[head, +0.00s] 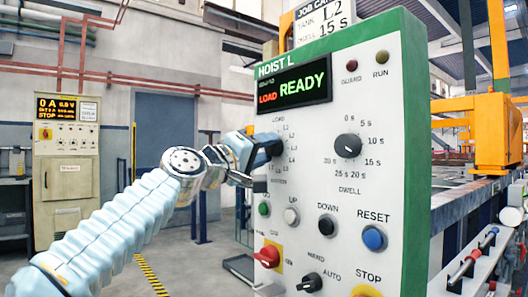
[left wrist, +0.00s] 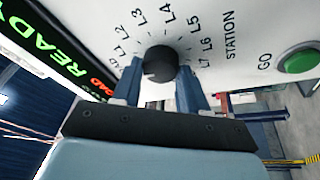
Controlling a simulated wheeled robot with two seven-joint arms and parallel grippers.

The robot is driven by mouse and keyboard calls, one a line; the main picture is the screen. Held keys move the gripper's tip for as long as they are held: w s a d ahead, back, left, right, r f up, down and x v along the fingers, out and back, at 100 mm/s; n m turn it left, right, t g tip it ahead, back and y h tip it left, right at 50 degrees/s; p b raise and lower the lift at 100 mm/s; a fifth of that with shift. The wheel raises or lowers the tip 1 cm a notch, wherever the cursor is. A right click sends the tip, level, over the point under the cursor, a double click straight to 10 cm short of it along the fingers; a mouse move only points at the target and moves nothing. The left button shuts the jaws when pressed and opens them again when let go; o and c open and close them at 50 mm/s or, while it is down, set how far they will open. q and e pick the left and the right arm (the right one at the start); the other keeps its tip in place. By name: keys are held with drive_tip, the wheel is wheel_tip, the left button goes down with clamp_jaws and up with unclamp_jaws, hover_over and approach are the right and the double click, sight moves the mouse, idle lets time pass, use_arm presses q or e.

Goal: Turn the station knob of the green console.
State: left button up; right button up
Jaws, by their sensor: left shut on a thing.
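The green console (head: 412,150) stands at the centre right, its white panel facing me. The black station knob (left wrist: 160,64) sits inside an arc of marks from LOAD through L1 to L7. I cannot tell which mark it points at. My left gripper (head: 272,148) is at the panel and mostly hides the knob in the head view. In the left wrist view, the blue fingers of that gripper (left wrist: 160,84) are shut on the knob, one on each side. My right gripper is not in view.
The black dwell knob (head: 348,145) is to the right of my gripper. Below are the green GO button (head: 264,209), UP button (head: 291,216), DOWN button (head: 327,225) and blue RESET button (head: 374,238). A job card (head: 322,24) on top reads tank L2, dwell 15 s.

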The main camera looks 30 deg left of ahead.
use_arm(q)
drive_tip(key=shift+f+m+h+b, duration=0.25)
drive_tip(key=shift+m+h+b, duration=0.15)
drive_tip(key=shift+m+b, duration=0.25)
drive_tip(key=m+h+b, duration=0.1)
drive_tip(key=m+b, duration=0.2)
drive_tip(key=m, duration=0.1)
drive_tip(key=shift+w+f+b, duration=0.1)
drive_tip(key=shift+b, duration=0.2)
drive_tip(key=shift+a+m+h+b, duration=0.1)
drive_tip(key=shift+m+h+b, duration=0.35)
drive_tip(key=shift+m+h, duration=0.6)
drive_tip(key=m, duration=0.2)
drive_tip(key=m+h, duration=0.1)
drive_tip(key=shift+r+m+g, duration=0.2)
drive_tip(key=shift+m+g, duration=0.1)
drive_tip(key=shift+m, duration=0.1)
drive_tip(key=shift+a+m+g+h, duration=0.1)
drive_tip(key=shift+m+g+h, duration=0.4)
drive_tip(key=shift+m, duration=1.4)
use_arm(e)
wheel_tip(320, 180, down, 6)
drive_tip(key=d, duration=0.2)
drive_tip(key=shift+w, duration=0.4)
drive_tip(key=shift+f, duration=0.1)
use_arm(q)
drive_tip(key=o, duration=1.1)
drive_tip(key=shift+r, duration=0.1)
drive_tip(key=shift+c, duration=0.2)
